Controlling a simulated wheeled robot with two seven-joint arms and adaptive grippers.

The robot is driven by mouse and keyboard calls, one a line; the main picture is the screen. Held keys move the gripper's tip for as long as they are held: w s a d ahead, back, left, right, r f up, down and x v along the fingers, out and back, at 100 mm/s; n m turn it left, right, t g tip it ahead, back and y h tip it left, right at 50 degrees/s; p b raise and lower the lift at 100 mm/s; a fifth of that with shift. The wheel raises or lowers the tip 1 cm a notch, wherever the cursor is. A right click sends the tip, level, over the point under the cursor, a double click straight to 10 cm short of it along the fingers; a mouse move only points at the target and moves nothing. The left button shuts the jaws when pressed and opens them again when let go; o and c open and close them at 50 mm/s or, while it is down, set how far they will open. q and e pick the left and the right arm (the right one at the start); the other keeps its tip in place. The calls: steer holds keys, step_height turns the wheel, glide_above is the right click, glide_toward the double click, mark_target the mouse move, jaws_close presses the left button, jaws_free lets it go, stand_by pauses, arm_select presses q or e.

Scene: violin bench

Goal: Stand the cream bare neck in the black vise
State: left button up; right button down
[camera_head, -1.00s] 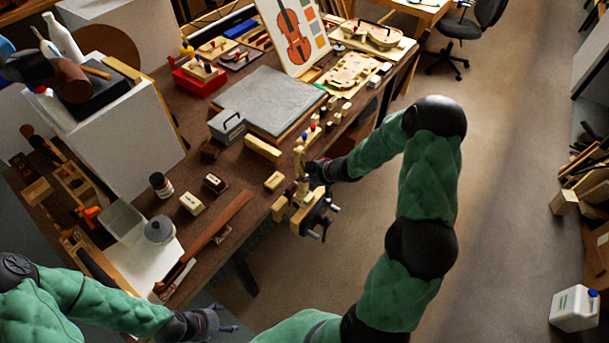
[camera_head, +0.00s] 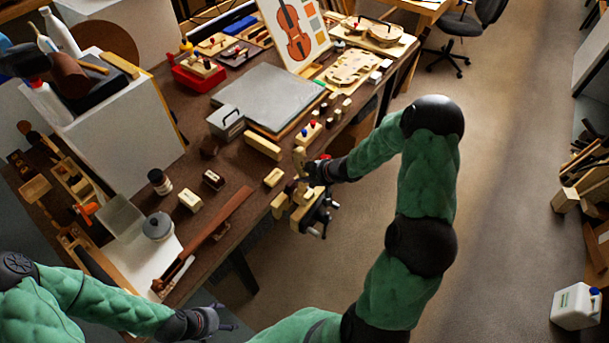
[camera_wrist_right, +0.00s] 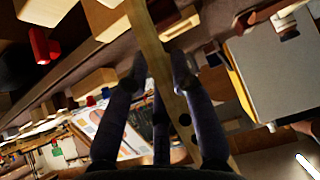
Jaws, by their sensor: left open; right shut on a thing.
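The cream bare neck (camera_head: 299,160) is in my right gripper (camera_head: 312,172), at the bench's front edge. In the head view its upper end stands up above the fingers. In the right wrist view the neck (camera_wrist_right: 150,48) runs as a long pale bar between the fingers (camera_wrist_right: 160,80), which are shut on it. The black vise (camera_head: 318,212), with pale wooden jaws, is at the bench edge just below my right gripper. The neck's lower end is hidden, so I cannot tell whether it is between the jaws. My left gripper (camera_head: 212,322) is open and empty at the lower left.
Small wooden blocks (camera_head: 264,146) lie on the bench near the vise. A grey slab (camera_head: 268,98), a red box (camera_head: 198,74) and a violin picture board (camera_head: 291,32) stand farther back. A long brown piece (camera_head: 215,230) lies left of the vise. Floor is free right of my right arm.

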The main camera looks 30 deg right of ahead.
steer(key=shift+f+b, duration=0.3)
steer(key=shift+f, duration=0.2)
steer(key=c, duration=1)
jaws_free()
steer(key=v, duration=1.2)
steer(key=shift+a, duration=0.1)
